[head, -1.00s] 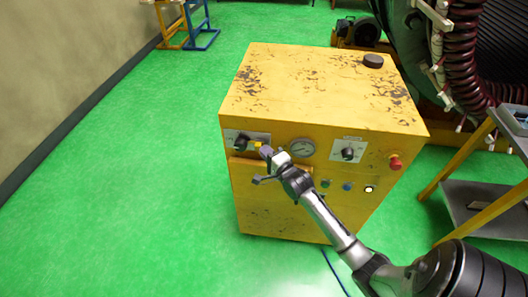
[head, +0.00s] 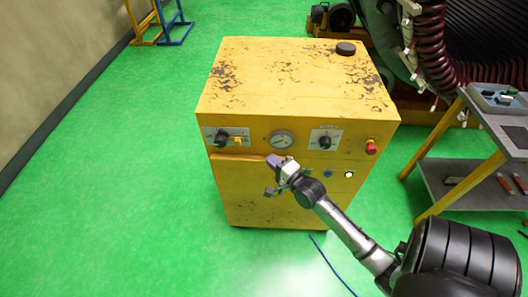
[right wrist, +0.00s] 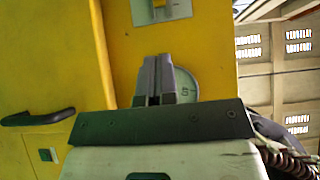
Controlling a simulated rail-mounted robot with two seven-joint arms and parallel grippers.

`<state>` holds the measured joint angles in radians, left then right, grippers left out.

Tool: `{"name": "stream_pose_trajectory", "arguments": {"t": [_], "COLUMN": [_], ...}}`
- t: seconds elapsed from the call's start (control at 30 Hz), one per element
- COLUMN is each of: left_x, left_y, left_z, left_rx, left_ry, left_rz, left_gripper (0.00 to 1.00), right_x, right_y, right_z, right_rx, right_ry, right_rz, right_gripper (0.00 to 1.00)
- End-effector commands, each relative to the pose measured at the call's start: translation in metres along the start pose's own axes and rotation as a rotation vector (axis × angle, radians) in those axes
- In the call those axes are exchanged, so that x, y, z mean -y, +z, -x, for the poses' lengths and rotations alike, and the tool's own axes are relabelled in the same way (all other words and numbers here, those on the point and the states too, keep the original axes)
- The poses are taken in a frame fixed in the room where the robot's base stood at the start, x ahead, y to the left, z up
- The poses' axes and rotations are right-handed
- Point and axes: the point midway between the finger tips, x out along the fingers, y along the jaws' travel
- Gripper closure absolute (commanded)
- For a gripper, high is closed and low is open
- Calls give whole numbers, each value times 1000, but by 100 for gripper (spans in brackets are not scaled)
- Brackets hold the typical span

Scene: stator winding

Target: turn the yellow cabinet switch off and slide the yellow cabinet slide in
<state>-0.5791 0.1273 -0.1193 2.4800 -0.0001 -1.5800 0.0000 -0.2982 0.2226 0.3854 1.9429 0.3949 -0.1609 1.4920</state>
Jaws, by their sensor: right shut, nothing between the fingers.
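The yellow cabinet (head: 290,85) stands on the green floor with worn dark patches on its top. Its front has a black switch knob (head: 222,136) on a pale plate at the left, with a small yellow piece (head: 238,141) beside it. A second black knob (head: 325,142) sits on the right plate. I cannot tell which part is the slide or how each knob is set. My right gripper (head: 274,161) is shut and empty, in front of the cabinet below the round gauge (head: 281,139). In the right wrist view its fingers (right wrist: 155,80) overlap the gauge (right wrist: 187,84). My left gripper is out of view.
A red button (head: 371,147) is at the front's right end, with small buttons below the plates. A grey workbench (head: 480,105) stands right of the cabinet, and the large stator (head: 455,50) is behind it. The floor left of the cabinet is clear.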

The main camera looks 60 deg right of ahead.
Motion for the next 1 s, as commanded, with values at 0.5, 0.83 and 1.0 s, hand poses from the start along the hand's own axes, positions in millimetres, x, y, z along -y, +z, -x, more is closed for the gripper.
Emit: {"name": "stream_pose_trajectory", "arguments": {"t": [0.5,0.83,1.0], "left_x": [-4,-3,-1], "left_y": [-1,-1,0], "left_z": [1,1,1], "left_rx": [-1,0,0], "left_ry": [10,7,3], "left_rz": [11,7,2], "left_gripper": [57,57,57], "right_x": [0,0,0], "right_y": [0,0,0], "right_z": [22,21,21], "right_rx": [-1,-1,-1], "right_ry": [-1,-1,-1], "right_rz": [0,0,2], "right_gripper": [100,100,100]}}
